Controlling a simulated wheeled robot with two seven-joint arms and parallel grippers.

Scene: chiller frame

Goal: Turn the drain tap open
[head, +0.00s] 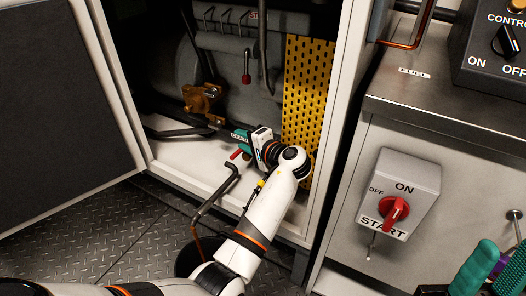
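The drain tap shows as a small red lever (241,152) low in the open cabinet, by the top of a dark bent pipe (217,193). My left gripper (240,141), with teal fingertips, reaches in from below right and is right at the lever. The gripper hides part of the tap. I cannot tell whether the fingers touch the lever or how far apart they are. The pipe runs down to a dark bucket (187,262) on the floor, partly hidden by my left arm.
The cabinet door (60,110) stands open at left. A brass fitting (203,98), a red-tipped lever (246,78) and a yellow perforated panel (308,85) are inside. At right are a switch box with a red knob (395,213) and a control box (492,50).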

